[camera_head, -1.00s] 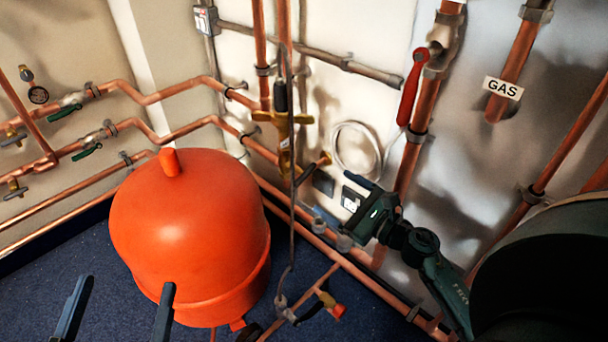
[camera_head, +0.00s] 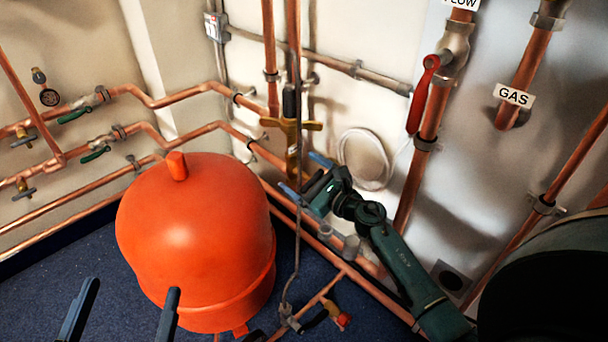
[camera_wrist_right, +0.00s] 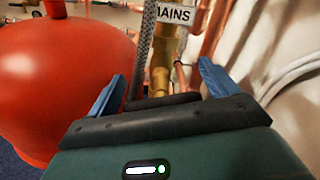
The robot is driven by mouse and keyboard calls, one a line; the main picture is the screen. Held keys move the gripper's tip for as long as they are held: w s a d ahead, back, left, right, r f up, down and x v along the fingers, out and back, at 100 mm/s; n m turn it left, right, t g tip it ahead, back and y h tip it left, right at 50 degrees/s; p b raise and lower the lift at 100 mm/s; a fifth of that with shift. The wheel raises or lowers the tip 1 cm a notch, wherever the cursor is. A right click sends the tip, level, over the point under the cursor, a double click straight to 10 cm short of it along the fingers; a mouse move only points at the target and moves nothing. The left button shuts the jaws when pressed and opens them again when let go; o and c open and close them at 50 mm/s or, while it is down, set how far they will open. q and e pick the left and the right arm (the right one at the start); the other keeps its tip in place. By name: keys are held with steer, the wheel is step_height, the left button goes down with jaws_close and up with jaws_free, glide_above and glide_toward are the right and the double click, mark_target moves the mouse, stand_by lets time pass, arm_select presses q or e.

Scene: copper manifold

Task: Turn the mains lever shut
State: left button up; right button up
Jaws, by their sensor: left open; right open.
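In the head view, a brass valve body with side wings (camera_head: 289,125) sits on the vertical pipework behind the red vessel. My right gripper (camera_head: 304,176) is open and empty, just below the brass valve. My left gripper (camera_head: 131,287) is open and empty, in front of the vessel.
A red expansion vessel (camera_head: 195,240) stands left of my right gripper. A braided hose (camera_wrist_right: 144,45) runs close to the left finger. A white cable coil (camera_head: 364,160) is on the wall.

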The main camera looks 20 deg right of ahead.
steer(key=shift+c, duration=0.4)
steer(key=c, duration=0.9)
steer(key=shift+r+m+p, duration=0.1)
steer(key=shift+m+p, duration=0.3)
steer(key=shift+m, duration=0.7)
steer(key=shift+d+m, duration=0.1)
steer(key=shift+m, duration=1)
arm_select(q)
steer(key=shift+a+r, duration=0.1)
arm_select(e)
steer(key=o, duration=1)
